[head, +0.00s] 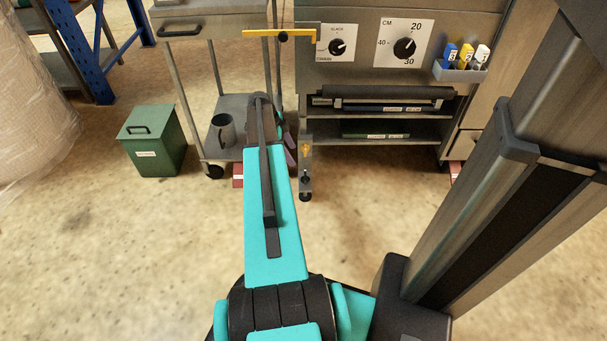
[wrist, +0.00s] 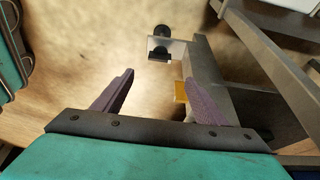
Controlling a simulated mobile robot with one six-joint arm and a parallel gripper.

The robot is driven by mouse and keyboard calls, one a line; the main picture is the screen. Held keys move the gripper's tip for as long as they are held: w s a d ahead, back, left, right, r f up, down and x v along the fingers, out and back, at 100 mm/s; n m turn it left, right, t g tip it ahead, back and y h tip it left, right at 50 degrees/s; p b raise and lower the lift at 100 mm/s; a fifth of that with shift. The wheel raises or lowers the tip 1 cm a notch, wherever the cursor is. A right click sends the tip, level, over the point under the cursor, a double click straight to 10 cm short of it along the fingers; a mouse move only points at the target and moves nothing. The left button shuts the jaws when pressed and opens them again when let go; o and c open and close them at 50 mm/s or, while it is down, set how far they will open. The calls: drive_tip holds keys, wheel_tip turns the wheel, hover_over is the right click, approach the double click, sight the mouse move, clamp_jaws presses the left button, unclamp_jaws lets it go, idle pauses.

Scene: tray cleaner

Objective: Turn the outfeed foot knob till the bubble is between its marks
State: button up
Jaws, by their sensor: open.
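The outfeed foot (head: 305,194) stands under the left end of the steel machine in the head view, with a small dark knob (head: 306,180) on it. In the wrist view a black round part of the foot (wrist: 161,53) shows beyond my fingertips, by a pale plate. A small yellow-orange piece (head: 306,149) sits on the leg above the foot; a yellow piece (wrist: 181,91) also shows beside my right finger. No bubble or marks can be made out. My gripper (wrist: 163,85) is open, with purple fingers apart and nothing between them. In the head view my arm mostly hides it.
A green bin (head: 152,141) is on the floor farther left. The machine's lower shelves (head: 380,122) are right of the leg. The floor in front is clear.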

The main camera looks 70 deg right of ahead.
drive_tip(key=b+x, duration=0.5)
drive_tip(key=x, duration=0.8)
drive_tip(key=shift+s+f, duration=0.15)
drive_tip(key=shift+f, duration=0.25)
drive_tip(key=c, duration=1.1)
